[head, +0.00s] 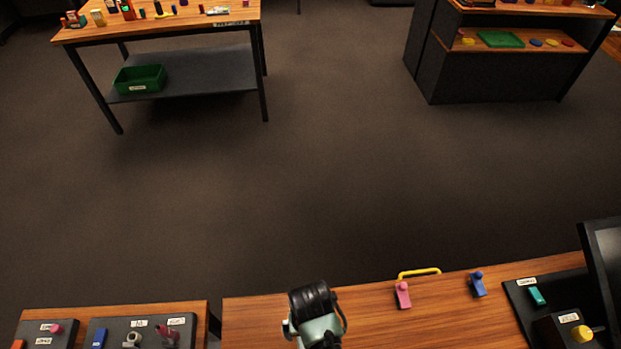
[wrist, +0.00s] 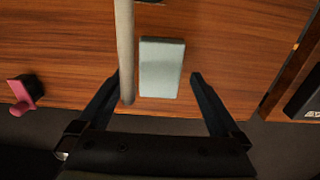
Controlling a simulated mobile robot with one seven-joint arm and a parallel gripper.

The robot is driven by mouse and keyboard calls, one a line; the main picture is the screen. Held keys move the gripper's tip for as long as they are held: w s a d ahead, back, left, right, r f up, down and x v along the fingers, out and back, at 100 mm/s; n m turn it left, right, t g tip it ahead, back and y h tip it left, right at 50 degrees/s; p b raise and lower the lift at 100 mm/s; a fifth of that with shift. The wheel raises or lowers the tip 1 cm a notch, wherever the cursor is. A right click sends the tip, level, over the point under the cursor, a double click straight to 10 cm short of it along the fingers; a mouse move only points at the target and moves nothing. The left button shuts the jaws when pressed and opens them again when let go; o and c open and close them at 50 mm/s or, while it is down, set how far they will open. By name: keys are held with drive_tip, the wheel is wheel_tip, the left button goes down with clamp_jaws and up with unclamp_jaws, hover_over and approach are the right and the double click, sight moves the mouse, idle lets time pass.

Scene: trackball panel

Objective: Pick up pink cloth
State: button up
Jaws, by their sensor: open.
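I cannot make out a pink cloth for certain. In the head view a small pink piece (head: 403,296) with a rounded top stands on the wooden counter (head: 370,325), right of my arm. In the wrist view a pink piece (wrist: 22,92) with a dark round part sits at the counter's edge on the far left, outside my fingers. My gripper (wrist: 156,76) is open above the counter. A pale grey-green block (wrist: 162,67) lies between and just beyond the fingertips, and nothing is gripped. In the head view my arm hides the gripper.
A beige rod (wrist: 125,50) runs beside my left finger in the wrist view. A yellow handle (head: 419,272) and a blue piece (head: 477,284) are near the pink piece. Panels with knobs (head: 140,335) lie at left. A dark panel (head: 525,305) and screen (head: 605,270) stand right.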

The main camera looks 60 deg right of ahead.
drive_tip(key=shift+f, duration=1.3)
drive_tip(key=c, duration=1.2)
drive_tip(key=shift+o, duration=0.2)
drive_tip(key=shift+r, duration=0.15)
drive_tip(key=shift+w+r, duration=0.1)
drive_tip(key=shift+r, duration=0.7)
drive_tip(key=shift+w+a+r, duration=0.15)
drive_tip(key=shift+r, duration=0.3)
drive_tip(key=shift+w+a+r, duration=0.1)
drive_tip(key=shift+w+r, duration=0.05)
drive_tip(key=shift+r, duration=0.25)
drive_tip(key=w+a+b, duration=0.1)
drive_tip(key=w+a, duration=0.2)
drive_tip(key=w, duration=0.1)
drive_tip(key=w+a+b, duration=0.1)
drive_tip(key=w+a, duration=0.3)
drive_tip(key=w+a+b, duration=0.2)
drive_tip(key=w+a, duration=0.2)
drive_tip(key=w, duration=0.1)
drive_tip(key=shift+a, duration=0.15)
